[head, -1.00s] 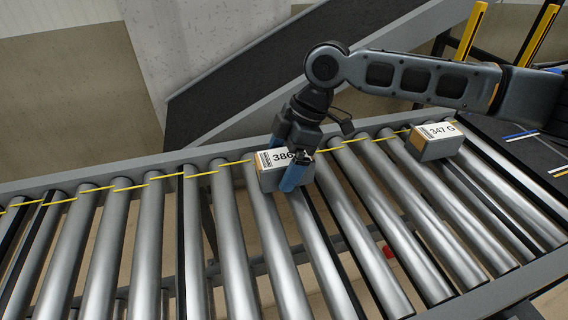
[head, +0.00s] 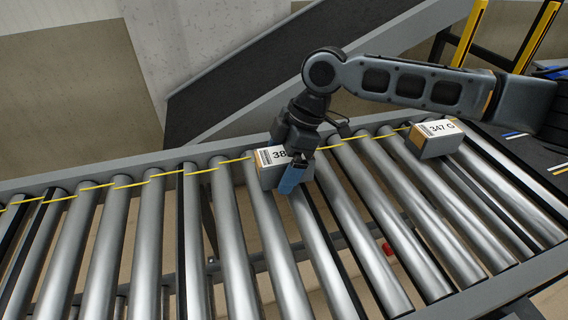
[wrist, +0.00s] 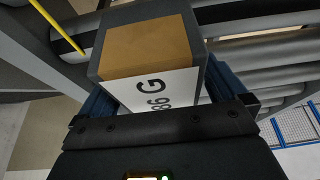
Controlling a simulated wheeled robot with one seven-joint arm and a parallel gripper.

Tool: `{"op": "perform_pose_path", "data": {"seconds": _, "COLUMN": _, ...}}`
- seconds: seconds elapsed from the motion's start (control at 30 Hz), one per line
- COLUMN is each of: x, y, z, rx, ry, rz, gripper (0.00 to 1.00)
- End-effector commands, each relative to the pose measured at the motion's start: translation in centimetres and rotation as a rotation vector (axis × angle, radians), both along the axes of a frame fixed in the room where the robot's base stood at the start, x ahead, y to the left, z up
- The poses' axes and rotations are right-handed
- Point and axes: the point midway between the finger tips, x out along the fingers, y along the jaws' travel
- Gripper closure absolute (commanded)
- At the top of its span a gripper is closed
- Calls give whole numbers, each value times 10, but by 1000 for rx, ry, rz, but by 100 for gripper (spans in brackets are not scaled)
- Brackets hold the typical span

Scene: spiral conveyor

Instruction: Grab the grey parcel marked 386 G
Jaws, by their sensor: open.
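The grey parcel (head: 268,176) with a white label sits on the rollers, partly hidden behind my gripper in the head view; its label shows "38" there. In the wrist view the parcel (wrist: 148,48) shows a brown panel and a label reading "86 G", partly cut off by the gripper body. My gripper (head: 290,178) points down at the parcel. Its blue fingers are open, one on each side of the parcel in the wrist view (wrist: 160,95). Whether they touch its sides I cannot tell.
Another grey parcel marked 347 G (head: 436,140) sits on the rollers to the right. The roller conveyor (head: 150,240) has a raised side rail (head: 110,178) along its back. The rollers left of the parcel are clear.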

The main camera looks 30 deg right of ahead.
Motion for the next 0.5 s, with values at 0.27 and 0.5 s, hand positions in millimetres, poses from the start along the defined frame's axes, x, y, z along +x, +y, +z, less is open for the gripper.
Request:
{"op": "perform_pose_path", "data": {"seconds": 0.27, "x": 0, "y": 0, "z": 0, "rx": 0, "ry": 0, "rz": 0, "gripper": 13}}
{"op": "perform_pose_path", "data": {"seconds": 0.5, "x": 0, "y": 0, "z": 0, "rx": 0, "ry": 0, "rz": 0, "gripper": 36}}
